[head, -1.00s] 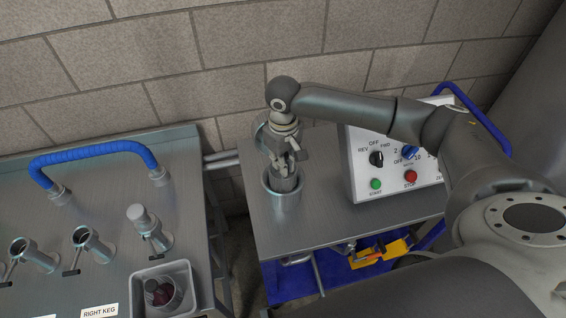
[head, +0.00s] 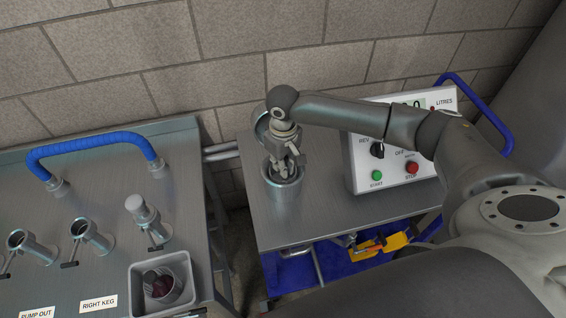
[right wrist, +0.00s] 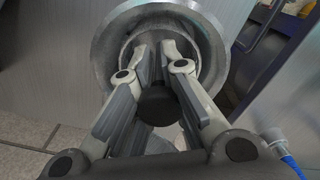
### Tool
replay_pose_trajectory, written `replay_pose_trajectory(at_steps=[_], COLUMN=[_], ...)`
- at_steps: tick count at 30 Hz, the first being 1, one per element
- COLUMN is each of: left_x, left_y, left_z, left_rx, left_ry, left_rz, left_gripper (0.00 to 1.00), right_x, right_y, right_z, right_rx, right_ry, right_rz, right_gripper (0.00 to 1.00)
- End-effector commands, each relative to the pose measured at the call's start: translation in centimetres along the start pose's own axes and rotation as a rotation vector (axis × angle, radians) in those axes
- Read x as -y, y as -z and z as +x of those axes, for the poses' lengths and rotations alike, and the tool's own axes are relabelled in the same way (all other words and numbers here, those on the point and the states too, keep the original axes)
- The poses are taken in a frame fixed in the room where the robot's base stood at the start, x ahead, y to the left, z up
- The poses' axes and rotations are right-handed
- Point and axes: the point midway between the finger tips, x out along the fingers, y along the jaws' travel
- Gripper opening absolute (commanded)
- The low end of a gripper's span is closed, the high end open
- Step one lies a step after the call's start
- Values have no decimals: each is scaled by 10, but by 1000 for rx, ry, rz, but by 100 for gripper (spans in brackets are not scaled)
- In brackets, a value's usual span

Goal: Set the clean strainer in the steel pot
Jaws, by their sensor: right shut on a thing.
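The steel pot (head: 284,204) stands upright on the steel trolley top, its round mouth facing up. My right gripper (head: 281,170) points down into the pot's mouth and is shut on the clean strainer, which is mostly hidden by the fingers and the pot wall. In the right wrist view the fingers of the gripper (right wrist: 155,58) reach inside the thick pot rim (right wrist: 103,50). A thinner ring shows inside that rim; I cannot tell whether the strainer touches the bottom. My left gripper is not in view.
A grey tray (head: 190,266) at lower left holds a round metal vessel with dark red contents (head: 160,285). A control box (head: 362,165) with knobs stands right of the pot. The steel bench (head: 110,155) carries valves and a blue hose (head: 90,145). A brick wall is behind.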

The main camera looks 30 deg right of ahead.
Motion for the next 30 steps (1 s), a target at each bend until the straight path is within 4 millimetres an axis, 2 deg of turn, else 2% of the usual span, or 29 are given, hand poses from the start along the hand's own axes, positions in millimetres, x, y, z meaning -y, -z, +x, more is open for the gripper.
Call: replay_pose_trajectory(at_steps=[30], left_x=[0], left_y=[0], left_z=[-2], left_rx=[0], left_ry=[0], left_rz=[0], left_gripper=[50], right_x=[0], right_y=[0], right_z=[6], right_rx=[1], right_ry=[1], right_rz=[0], right_gripper=[0])
